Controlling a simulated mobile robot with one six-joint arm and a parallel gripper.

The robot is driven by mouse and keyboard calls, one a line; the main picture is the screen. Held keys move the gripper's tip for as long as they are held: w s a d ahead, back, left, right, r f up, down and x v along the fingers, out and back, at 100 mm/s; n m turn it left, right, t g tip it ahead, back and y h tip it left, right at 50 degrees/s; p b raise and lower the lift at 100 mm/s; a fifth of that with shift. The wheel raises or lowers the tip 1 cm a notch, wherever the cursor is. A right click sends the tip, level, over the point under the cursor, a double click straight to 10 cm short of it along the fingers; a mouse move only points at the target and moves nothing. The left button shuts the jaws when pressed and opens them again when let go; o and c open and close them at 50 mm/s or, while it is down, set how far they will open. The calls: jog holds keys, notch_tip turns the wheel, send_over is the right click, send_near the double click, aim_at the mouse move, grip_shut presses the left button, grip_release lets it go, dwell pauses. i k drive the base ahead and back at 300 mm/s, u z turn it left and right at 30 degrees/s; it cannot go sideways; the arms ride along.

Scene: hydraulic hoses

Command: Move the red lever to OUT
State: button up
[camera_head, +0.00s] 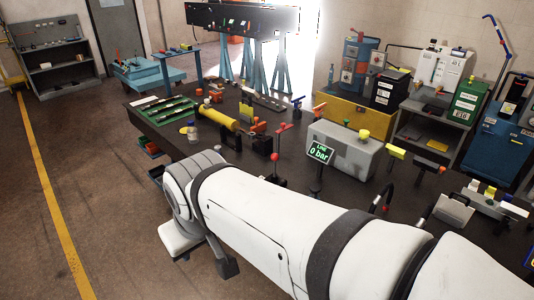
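A red lever (283,128) stands up from the bench left of the grey box, its flat red handle tilted up to the right. Just below it is a thin post with a red ball (275,157); I cannot tell whether the two are joined. No OUT marking is readable. A small display (320,152) in front of the grey box (344,150) reads "LINE 0 bar" in green. My white arm crosses the foreground from the lower right to a joint at the left. My gripper cannot be made out; the arm hides the bench's near part.
Machines (440,75) stand behind at the right. Open floor (95,180) with a yellow line lies left.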

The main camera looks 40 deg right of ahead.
aim_at(275, 157)
jog(key=z, duration=0.65)
jog(key=i, duration=1)
jog(key=u, duration=0.05)
